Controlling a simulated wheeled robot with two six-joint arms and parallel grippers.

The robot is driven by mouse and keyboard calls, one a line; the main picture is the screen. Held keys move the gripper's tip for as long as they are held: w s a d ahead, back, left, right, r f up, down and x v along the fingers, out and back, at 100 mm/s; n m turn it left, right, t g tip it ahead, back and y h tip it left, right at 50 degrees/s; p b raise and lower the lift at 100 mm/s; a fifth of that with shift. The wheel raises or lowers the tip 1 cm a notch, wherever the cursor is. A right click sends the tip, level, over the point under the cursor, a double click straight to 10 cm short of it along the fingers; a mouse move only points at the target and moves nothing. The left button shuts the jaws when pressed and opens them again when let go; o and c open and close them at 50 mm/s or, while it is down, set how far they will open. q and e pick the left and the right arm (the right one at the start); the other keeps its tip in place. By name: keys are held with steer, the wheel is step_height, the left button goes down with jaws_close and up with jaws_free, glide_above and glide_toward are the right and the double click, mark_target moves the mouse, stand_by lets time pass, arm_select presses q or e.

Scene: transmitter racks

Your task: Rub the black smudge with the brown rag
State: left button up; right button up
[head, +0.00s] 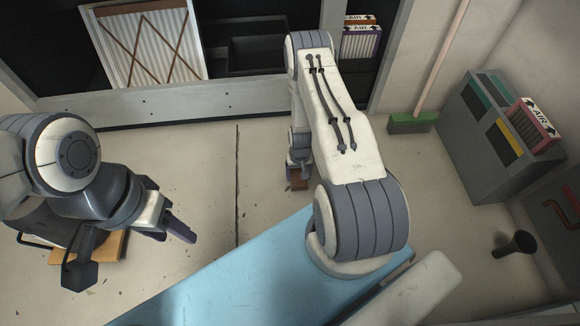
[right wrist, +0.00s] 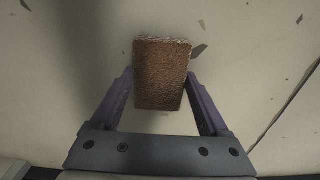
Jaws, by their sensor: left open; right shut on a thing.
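The brown rag (right wrist: 162,75) is a small rough block between the two fingers of my right gripper (right wrist: 162,103) in the right wrist view. That gripper is shut on it, over the pale floor. In the head view the right gripper (head: 299,172) is low beyond my arm, with a bit of the rag (head: 299,184) showing below it. My left gripper (head: 168,232) is open and empty at the left, apart from the rag. I cannot make out the black smudge for certain; a soft dark band left of the rag in the wrist view may be shadow.
A dark rack (head: 240,50) with a pleated filter (head: 150,45) stands at the back. A green broom (head: 412,122), a grey bin (head: 480,150) with filters and a black funnel-shaped thing (head: 516,243) are at the right. An orange-brown board (head: 112,247) lies under my left arm. Pale floor between is open, with dark flecks.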

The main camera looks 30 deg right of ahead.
steer(key=shift+w+a, duration=0.25)
steer(key=shift+a, duration=0.3)
steer(key=shift+w+a, duration=0.25)
steer(key=shift+a, duration=0.25)
step_height(320, 180, up, 3)
steer(key=shift+f+p, duration=0.1)
steer(key=shift+p, duration=1)
arm_select(q)
step_height(320, 180, up, 7)
steer(key=p, duration=0.4)
steer(key=shift+w+p, duration=0.35)
steer(key=shift+p, duration=0.05)
arm_select(e)
steer(key=shift+r, duration=2.65)
arm_select(q)
steer(key=shift+a+r, duration=0.1)
